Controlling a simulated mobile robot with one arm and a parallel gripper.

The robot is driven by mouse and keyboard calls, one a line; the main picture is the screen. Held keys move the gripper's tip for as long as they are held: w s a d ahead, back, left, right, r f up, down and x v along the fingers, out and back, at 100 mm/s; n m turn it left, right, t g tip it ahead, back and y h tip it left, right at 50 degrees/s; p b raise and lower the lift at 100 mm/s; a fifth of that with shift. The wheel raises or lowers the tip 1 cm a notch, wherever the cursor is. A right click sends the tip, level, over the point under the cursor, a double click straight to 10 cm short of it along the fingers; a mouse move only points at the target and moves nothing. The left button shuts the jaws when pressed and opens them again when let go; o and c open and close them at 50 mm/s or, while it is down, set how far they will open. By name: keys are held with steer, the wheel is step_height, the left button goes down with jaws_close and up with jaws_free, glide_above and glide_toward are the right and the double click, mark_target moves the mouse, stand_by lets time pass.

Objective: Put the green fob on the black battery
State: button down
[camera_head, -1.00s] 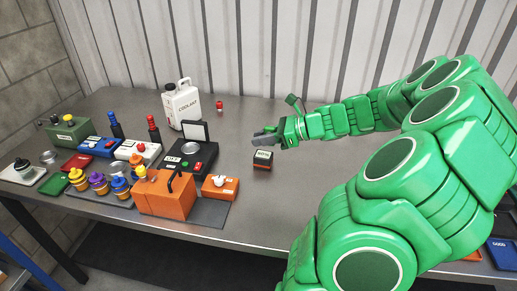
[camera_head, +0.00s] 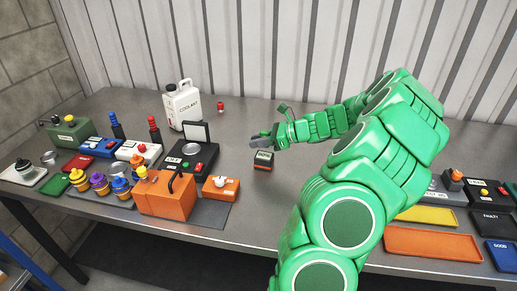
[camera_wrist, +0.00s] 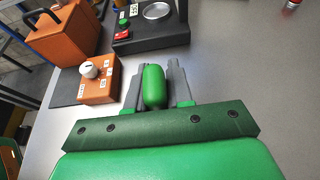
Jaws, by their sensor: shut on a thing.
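The green fob (camera_wrist: 153,86) is a smooth rounded piece between the grey fingers of my gripper in the wrist view. My gripper (camera_head: 260,141) is shut on it, above the bench; in the head view I cannot make the fob out. Just below my gripper in the head view is a small dark box with an orange base (camera_head: 263,160).
A black tester with a raised panel (camera_head: 190,158) and orange boxes (camera_head: 168,194) stand left of my gripper. A white coolant jug (camera_head: 183,105) is at the back. An orange tray (camera_head: 433,243), a yellow tray (camera_head: 428,215) and a blue tray (camera_head: 503,254) lie at right.

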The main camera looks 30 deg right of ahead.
mark_target(258, 154)
steer(key=shift+w+d+f, duration=0.1)
steer(key=shift+w+f, duration=0.1)
steer(key=shift+f, duration=0.1)
steer(key=shift+w+f, duration=0.1)
steer(key=shift+f, duration=1.5)
steer(key=shift+f, duration=0.1)
steer(key=c, duration=1)
jaws_free()
